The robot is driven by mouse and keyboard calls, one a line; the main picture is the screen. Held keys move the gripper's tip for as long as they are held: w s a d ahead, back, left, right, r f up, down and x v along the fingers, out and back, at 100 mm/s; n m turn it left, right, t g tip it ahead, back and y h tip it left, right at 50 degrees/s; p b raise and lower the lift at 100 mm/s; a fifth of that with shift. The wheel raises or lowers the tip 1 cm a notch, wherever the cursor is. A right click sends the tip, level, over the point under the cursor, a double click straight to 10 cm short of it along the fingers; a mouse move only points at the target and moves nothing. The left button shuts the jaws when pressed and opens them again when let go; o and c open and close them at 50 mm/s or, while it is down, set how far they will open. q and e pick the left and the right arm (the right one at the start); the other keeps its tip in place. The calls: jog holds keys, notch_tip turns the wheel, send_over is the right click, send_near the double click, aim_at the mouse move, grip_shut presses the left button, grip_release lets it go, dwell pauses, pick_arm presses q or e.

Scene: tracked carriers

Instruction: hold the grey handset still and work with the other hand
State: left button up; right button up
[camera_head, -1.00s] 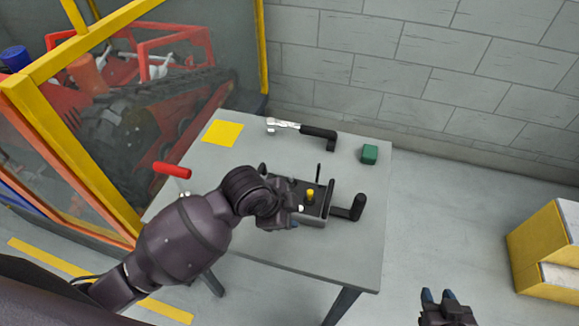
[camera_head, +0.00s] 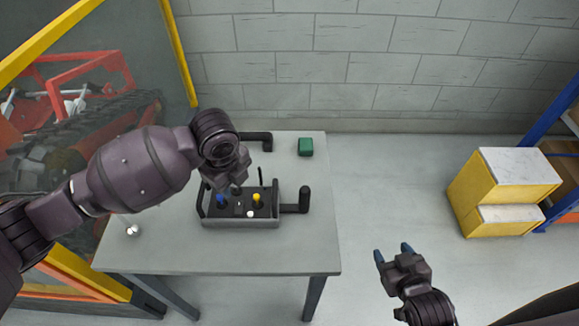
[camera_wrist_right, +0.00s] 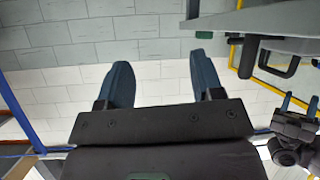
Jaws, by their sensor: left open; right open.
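The grey handset (camera_head: 240,222) lies on the table, a shallow box with a dark top, blue and yellow joysticks, a white knob and black side handles. A black grip sticks out from its right side. My left gripper (camera_head: 236,184) is open over the handset's far edge; its fingertips are partly hidden by the hand, and I cannot tell whether they touch it. My right gripper (camera_head: 392,252) is open and empty, right of the table and apart from the handset. Its two blue fingers (camera_wrist_right: 163,85) show nothing between them in the right wrist view.
A green block (camera_head: 306,147) sits at the table's far right. A black-handled tool (camera_head: 262,137) is partly hidden behind my left arm. The grey table (camera_head: 200,257) is clear in front of the handset. Yellow boxes (camera_head: 470,200) stand right, with open floor between.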

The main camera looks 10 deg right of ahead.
jog(key=w+a+r+n+t+y, duration=0.2)
jog(key=w+a+r+n+y, duration=0.4)
jog(key=a+r+n, duration=0.25)
jog(key=w+a+r+n+t+y, duration=0.2)
jog(key=w+a+r+n+y, duration=0.4)
jog(key=a, duration=0.3)
jog(key=s+a+r+n+g+y, duration=0.2)
jog(key=s+a+n+g+y, duration=0.15)
jog(key=a+n+g, duration=0.45)
jog(key=s+a+r+n+g+y, duration=0.25)
jog(key=n+g+y, duration=0.2)
jog(key=n, duration=0.65)
jog(key=n+g+h, duration=0.4)
jog(key=n+h, duration=1.1)
jog(key=h, duration=0.5)
send_over(306, 188)
notch_tip(306, 188, down, 5)
jog(key=shift+s+a+r, duration=0.1)
jog(key=shift+s+r, duration=0.05)
jog(key=shift+r, duration=0.05)
notch_tip(306, 188, down, 11)
jog(key=shift+r, duration=0.2)
